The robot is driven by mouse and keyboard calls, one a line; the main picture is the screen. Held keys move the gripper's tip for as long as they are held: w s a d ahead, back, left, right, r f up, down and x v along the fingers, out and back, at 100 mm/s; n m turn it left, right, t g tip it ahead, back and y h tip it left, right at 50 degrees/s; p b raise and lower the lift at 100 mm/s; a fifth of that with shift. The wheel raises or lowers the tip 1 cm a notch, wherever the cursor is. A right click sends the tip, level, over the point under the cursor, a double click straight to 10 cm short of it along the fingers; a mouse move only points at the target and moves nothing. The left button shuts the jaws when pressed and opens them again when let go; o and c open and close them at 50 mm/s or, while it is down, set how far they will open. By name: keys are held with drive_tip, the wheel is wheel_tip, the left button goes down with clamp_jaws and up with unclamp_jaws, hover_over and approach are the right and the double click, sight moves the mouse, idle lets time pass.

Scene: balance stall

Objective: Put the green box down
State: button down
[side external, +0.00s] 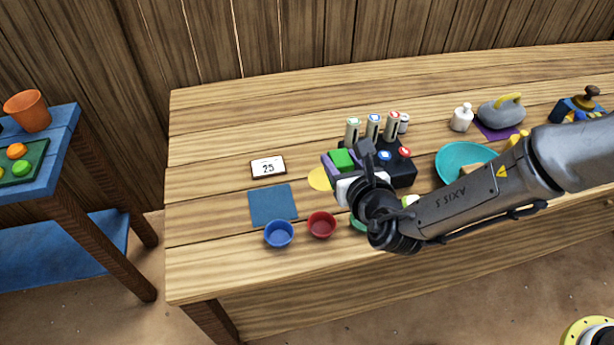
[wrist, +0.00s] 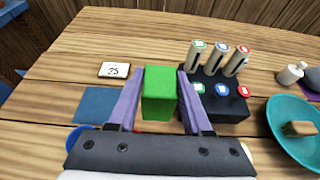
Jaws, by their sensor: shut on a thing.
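The green box (wrist: 160,92) is held between the two purple fingers of my gripper (wrist: 155,88) in the wrist view. In the side external view the green box (side external: 343,158) shows at the tip of my gripper (side external: 342,163), in front of a black device. My gripper is shut on the box. The box appears to be above the table, but its exact height is hard to tell. The box and fingers hide part of the table beneath.
A black device (side external: 403,172) with upright tubes and coloured buttons stands beside the box. A blue mat (side external: 272,205), a card reading 25 (side external: 268,167), a yellow disc (side external: 319,179), a blue bowl (side external: 279,234) and a red bowl (side external: 321,225) lie left. A teal dish (side external: 452,154) is right.

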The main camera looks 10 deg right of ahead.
drive_tip(key=w+a+f, duration=0.1)
drive_tip(key=w+f, duration=0.1)
drive_tip(key=w+a+f, duration=0.3)
drive_tip(key=w+f, duration=0.1)
drive_tip(key=shift+w+a+f, duration=0.15)
drive_tip(key=shift+a+f, duration=0.05)
drive_tip(key=shift+f, duration=0.1)
drive_tip(key=shift+w+a+f, duration=0.1)
drive_tip(key=shift+f, duration=0.1)
drive_tip(key=shift+w+a+f, duration=0.1)
drive_tip(key=shift+w+f, duration=0.05)
drive_tip(key=shift+f, duration=1.5)
drive_tip(key=shift+f, duration=0.15)
drive_tip(key=shift+c, duration=1.7)
unclamp_jaws()
